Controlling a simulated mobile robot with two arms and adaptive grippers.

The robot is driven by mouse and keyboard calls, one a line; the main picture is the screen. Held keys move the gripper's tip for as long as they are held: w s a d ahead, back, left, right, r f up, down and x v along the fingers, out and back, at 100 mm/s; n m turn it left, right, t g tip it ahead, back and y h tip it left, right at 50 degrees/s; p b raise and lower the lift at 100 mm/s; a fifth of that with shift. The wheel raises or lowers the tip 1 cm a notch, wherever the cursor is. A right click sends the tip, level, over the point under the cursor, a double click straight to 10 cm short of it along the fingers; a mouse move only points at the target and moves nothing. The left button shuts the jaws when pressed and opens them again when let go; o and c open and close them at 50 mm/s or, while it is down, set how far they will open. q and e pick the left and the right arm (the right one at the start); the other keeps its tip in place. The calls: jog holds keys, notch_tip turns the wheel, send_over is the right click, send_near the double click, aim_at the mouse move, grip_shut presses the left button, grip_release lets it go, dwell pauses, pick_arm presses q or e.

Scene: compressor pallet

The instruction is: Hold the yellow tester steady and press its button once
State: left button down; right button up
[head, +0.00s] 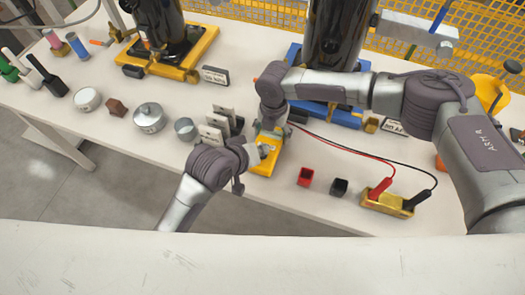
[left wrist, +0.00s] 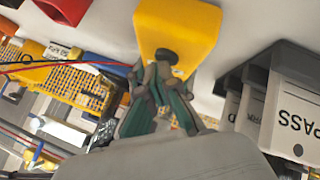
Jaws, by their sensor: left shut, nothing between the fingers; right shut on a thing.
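The yellow tester (head: 263,168) lies on the white table near its front edge, with a red and a black lead running from its area. In the left wrist view the yellow tester (left wrist: 178,22) shows a dark round button (left wrist: 166,56). My left gripper (head: 256,155) is shut and empty at the tester; its fingertips (left wrist: 160,72) appear at or very close to the button, and I cannot tell if they touch. My right gripper (head: 270,124) comes down over the tester's far end, shut on it; its fingers are mostly hidden.
The leads end in clips on a brass block (head: 388,203) at right. A red cup (head: 305,176) and a black cup (head: 339,187) stand between. Tags in a dark rack (head: 218,128) stand close left of the tester. Compressors on yellow (head: 200,55) and blue bases stand behind.

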pick_arm(q)
jog(key=shift+r, duration=0.95)
jog(key=shift+r, duration=0.1)
jog(key=shift+r, duration=2.4)
pick_arm(e)
jog(key=o, duration=1.5)
jog(key=shift+c, duration=0.2)
jog(key=shift+r, duration=0.1)
